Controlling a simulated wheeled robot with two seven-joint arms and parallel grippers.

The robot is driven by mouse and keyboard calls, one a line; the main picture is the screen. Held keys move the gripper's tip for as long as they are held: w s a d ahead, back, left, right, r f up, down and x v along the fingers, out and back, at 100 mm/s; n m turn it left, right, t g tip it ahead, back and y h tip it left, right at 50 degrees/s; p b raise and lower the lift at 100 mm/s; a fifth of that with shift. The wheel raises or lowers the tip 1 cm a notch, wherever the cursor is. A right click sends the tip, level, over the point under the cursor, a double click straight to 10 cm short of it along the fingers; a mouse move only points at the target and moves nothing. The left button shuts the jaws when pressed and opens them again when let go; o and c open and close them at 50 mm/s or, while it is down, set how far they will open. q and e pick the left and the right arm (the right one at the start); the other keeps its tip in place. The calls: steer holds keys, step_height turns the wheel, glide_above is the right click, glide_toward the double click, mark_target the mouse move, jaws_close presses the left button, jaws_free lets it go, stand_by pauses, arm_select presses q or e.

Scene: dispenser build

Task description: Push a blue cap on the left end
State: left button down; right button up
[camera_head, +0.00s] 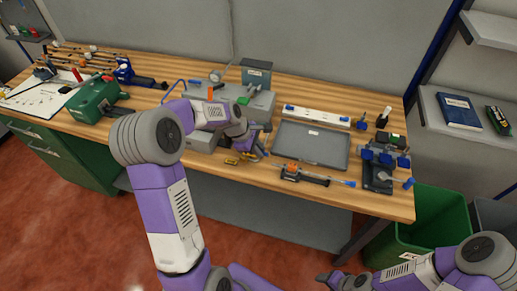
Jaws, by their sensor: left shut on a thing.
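My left gripper (250,146) is low over the bench, in front of the grey machine and beside the tray's left edge. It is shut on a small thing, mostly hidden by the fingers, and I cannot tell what. A white bar (318,115) with a blue piece near its left end lies behind the tray. A slim assembly with an orange part (292,169) lies in front of the tray, with a blue tip (350,184) at its right. A blue cap-like piece (408,184) is at the bench's right edge. My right gripper (325,279) is low in front of the bench, its fingers unclear.
A grey tray (310,145) lies on the bench, apparently empty. A dark fixture with blue knobs (378,176) stands at right. A green machine (97,100) is at left. A green bin (432,220) stands beside the bench's right end.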

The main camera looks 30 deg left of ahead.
arm_select(q)
steer(key=shift+d+f+b, duration=0.15)
steer(key=shift+f+b, duration=1.9)
steer(key=shift+f, duration=0.4)
steer(key=shift+d, duration=0.2)
steer(key=shift+p, duration=0.45)
steer(key=shift+w+d+p, duration=0.2)
steer(key=shift+d, duration=0.4)
steer(key=shift+w+d+p, duration=0.15)
steer(key=shift+d+p, duration=0.05)
steer(key=shift+d, duration=0.4)
steer(key=c, duration=0.7)
jaws_free()
steer(key=shift+c, duration=0.2)
step_height(320, 180, up, 7)
steer(key=p, duration=0.6)
